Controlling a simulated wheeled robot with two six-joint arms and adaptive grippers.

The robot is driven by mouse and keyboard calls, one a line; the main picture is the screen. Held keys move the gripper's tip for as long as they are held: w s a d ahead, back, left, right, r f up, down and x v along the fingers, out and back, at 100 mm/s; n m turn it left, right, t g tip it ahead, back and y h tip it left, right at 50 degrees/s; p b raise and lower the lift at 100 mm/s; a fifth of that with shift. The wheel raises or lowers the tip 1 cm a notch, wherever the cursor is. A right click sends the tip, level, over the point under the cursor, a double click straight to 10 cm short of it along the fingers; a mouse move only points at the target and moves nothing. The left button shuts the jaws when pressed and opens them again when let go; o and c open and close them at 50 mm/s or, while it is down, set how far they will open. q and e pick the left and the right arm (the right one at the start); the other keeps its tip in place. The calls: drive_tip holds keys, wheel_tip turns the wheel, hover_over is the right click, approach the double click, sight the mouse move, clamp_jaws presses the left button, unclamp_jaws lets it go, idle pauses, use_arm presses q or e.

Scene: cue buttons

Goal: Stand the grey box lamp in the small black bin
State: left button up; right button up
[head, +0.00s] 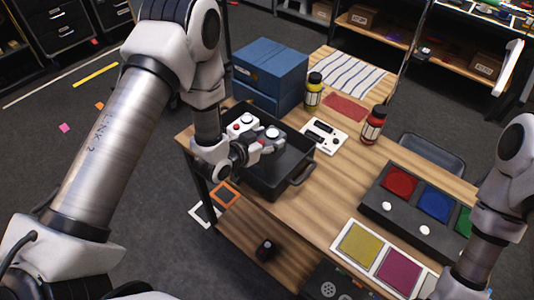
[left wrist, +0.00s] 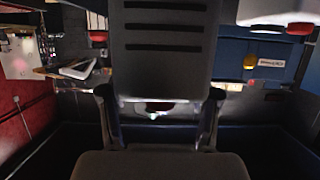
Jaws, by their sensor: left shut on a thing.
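The small black bin (head: 293,184) stands on the wooden table, left of its middle. My left gripper (head: 262,148) reaches in from the left over the bin's opening. In the left wrist view its two fingers (left wrist: 160,108) are shut on a dark grey slotted box, which I take as the grey box lamp (left wrist: 165,45). In the head view the lamp is hard to tell apart from the white and grey parts at the gripper. Whether the lamp touches the bin floor cannot be told. My right gripper is out of view.
A blue box (head: 270,65) stands behind the bin. A yellow bottle (head: 313,92), a white panel (head: 325,136) and a red bottle (head: 373,125) stand to its right. A dark button board (head: 398,212) and coloured squares (head: 360,242) lie at the right front.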

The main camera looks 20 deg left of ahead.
use_arm(q)
drive_tip(key=f+b, duration=0.1)
drive_tip(key=f, duration=0.1)
drive_tip(key=w+f+b, duration=0.1)
drive_tip(key=f, duration=0.1)
drive_tip(key=f+b, duration=0.1)
drive_tip(key=f, duration=0.1)
drive_tip(key=shift+w+d+f, duration=0.25)
drive_tip(key=shift+w+f, duration=0.1)
drive_tip(key=shift+s+r, duration=0.15)
drive_tip(key=shift+r, duration=0.05)
drive_tip(key=shift+s+a+r, duration=0.15)
drive_tip(key=shift+s, duration=0.15)
drive_tip(key=shift+f, duration=0.2)
drive_tip(key=o, duration=1.5)
drive_tip(key=shift+w, duration=0.15)
drive_tip(key=shift+o, duration=0.6)
drive_tip(key=shift+w+f, duration=0.1)
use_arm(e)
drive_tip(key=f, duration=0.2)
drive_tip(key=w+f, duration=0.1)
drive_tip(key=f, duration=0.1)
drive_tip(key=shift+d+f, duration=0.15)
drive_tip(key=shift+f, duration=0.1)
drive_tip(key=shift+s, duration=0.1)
